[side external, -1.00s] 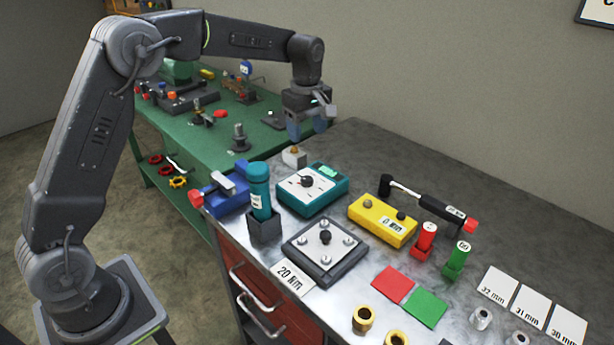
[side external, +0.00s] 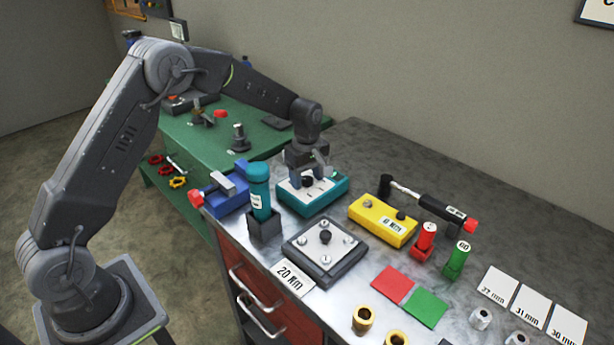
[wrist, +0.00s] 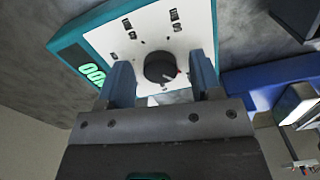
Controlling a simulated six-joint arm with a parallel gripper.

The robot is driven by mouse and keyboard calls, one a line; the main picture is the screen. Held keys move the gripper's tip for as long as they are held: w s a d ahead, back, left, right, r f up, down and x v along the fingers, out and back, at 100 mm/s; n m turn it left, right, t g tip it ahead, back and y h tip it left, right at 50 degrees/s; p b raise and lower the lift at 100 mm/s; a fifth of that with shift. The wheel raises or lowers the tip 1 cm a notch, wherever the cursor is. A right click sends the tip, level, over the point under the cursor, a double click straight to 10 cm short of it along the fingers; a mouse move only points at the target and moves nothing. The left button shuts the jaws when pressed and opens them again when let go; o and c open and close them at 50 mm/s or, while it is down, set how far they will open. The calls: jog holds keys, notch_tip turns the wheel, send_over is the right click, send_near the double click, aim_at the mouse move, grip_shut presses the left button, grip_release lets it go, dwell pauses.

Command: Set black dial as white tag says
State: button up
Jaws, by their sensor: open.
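The black dial (side external: 308,182) sits on the white face of a teal box (side external: 328,196); it also shows in the wrist view (wrist: 160,67), with a pale and red mark at its lower right. The box has a lit green display (wrist: 92,74) and printed marks around the dial, too small to read. A white tag (side external: 292,278) on the metal top reads 20 with a unit that looks like Nm. My gripper (wrist: 161,62) is open, pointing down over the box, with one finger on each side of the dial.
A blue vise (side external: 226,193) and a teal cylinder in a black holder (side external: 264,226) stand close left of the box. A yellow box (side external: 382,220) is to its right, and a black plate with screws (side external: 325,272) in front.

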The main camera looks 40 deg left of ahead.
jog(key=shift+c, duration=0.3)
jog(key=c, duration=0.9)
jog(key=shift+o, duration=0.2)
jog(key=shift+m, duration=0.4)
jog(key=m, duration=0.4)
jog(key=shift+m, duration=0.3)
jog(key=m, duration=0.4)
jog(key=shift+m, duration=0.3)
jog(key=m, duration=0.5)
jog(key=shift+m, duration=2.4)
